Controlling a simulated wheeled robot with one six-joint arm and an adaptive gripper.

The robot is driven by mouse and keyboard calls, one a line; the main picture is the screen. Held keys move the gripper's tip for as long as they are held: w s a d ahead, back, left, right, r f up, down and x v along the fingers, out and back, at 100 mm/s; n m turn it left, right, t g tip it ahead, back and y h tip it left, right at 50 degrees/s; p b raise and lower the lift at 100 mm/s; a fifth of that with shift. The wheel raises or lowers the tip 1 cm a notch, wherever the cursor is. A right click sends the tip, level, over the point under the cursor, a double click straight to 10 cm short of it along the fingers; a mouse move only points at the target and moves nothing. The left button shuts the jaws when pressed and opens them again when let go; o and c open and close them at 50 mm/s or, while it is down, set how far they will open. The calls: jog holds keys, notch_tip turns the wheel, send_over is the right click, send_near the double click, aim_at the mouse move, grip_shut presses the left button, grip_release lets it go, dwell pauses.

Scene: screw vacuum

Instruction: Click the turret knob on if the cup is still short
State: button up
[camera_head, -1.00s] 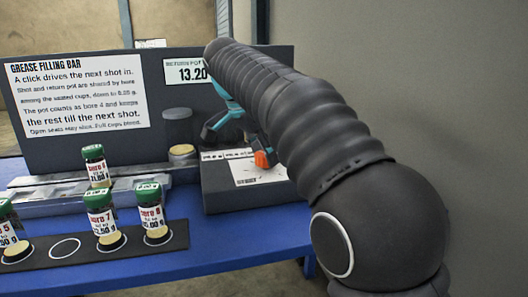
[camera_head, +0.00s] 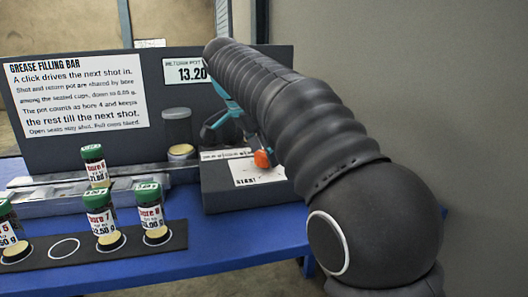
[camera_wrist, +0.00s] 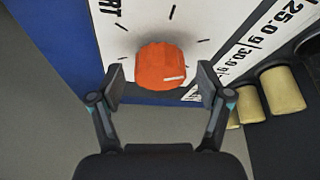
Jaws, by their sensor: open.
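The orange turret knob (camera_wrist: 160,66) sits on a white dial plate with black tick marks in the wrist view, its pale pointer line toward the lower right. My gripper (camera_wrist: 163,85) is open, with one finger on each side of the knob and a visible gap on both sides. In the head view the knob (camera_head: 262,159) shows on the dark box, and my gripper (camera_head: 220,125) is partly hidden by my arm. Labelled cups with green lids stand at the left: one on the rail (camera_head: 95,166), others on the dark mat, including the bore 7 cup (camera_head: 103,218) and the bore 8 cup (camera_head: 151,212).
A sign panel (camera_head: 80,90) stands behind, with a return pot display (camera_head: 190,72) reading 13.20. A grey translucent pot (camera_head: 178,128) stands near the box. The mat has an empty ring (camera_head: 65,249). Brass cylinders (camera_wrist: 283,90) lie right of the knob in the wrist view.

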aim_at(257, 172)
jog(key=shift+r, duration=0.15)
jog(key=v, duration=0.7)
jog(key=shift+s+r, duration=0.1)
jog(key=shift+s, duration=0.05)
jog(key=s+d+f+n+t+y, duration=0.1)
jog(key=s+d+f+n, duration=0.2)
jog(key=s+d, duration=0.3)
jog(key=s+d+f+n+y, duration=0.1)
jog(key=s+d+f+n, duration=0.25)
jog(key=d, duration=0.35)
jog(key=s+d+f+n+t+y, duration=0.1)
jog(key=s+d+f+n, duration=0.1)
jog(key=s+f, duration=0.6)
jog(key=s+d+f+n+t, duration=0.1)
jog(key=s+d+f+n, duration=0.2)
jog(key=s+f, duration=0.6)
jog(key=shift+d+f+y, duration=0.4)
jog(key=shift+d+f, duration=0.3)
jog(key=shift+f, duration=0.1)
